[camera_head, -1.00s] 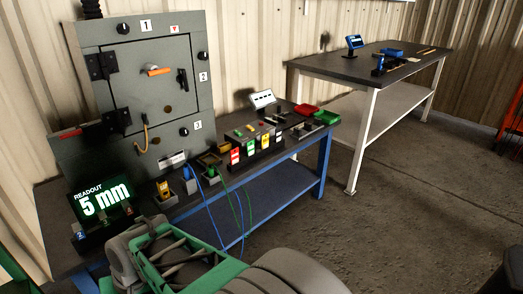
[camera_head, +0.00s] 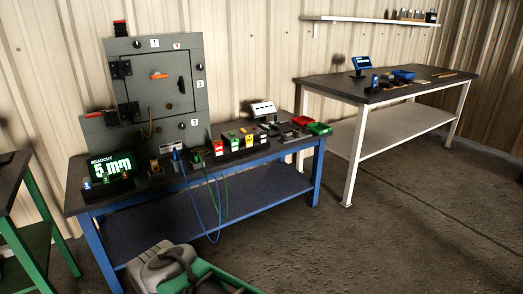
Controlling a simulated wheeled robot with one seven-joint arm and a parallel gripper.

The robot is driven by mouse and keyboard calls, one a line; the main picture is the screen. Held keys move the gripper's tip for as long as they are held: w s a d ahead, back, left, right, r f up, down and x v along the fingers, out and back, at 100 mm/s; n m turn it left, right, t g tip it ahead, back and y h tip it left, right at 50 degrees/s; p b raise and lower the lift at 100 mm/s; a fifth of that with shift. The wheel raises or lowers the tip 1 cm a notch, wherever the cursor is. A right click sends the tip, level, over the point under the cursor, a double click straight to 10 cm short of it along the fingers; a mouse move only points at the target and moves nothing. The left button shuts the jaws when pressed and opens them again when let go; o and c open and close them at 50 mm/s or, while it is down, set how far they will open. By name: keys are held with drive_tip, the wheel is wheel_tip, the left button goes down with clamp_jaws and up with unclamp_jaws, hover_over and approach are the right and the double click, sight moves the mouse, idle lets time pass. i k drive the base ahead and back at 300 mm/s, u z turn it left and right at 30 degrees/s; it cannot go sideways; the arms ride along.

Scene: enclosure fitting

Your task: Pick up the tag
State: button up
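Several small coloured tags hang on the front of a dark rack on the blue-legged bench (camera_head: 85,205). A red tag (camera_head: 218,148) is at the left end, with a green tag (camera_head: 234,144) and a yellow tag (camera_head: 249,140) to its right. I cannot tell which one the task means, and any print on them is too small to read. Part of my grey and green arm shows at the bottom of the view, well in front of the bench. My gripper fingers do not show.
A grey enclosure (camera_head: 125,55) with a door stands at the bench's back left. Blue and green cables (camera_head: 217,215) hang over the bench's front. Red (camera_head: 302,121) and green bins sit at its right. A white-legged table (camera_head: 350,165) stands right; floor between is clear.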

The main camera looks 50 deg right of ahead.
sight(234, 146)
drive_tip(key=z, duration=0.55)
drive_tip(key=i, duration=0.6)
drive_tip(key=z, duration=0.9)
drive_tip(key=i, duration=0.75)
drive_tip(key=z, duration=0.1)
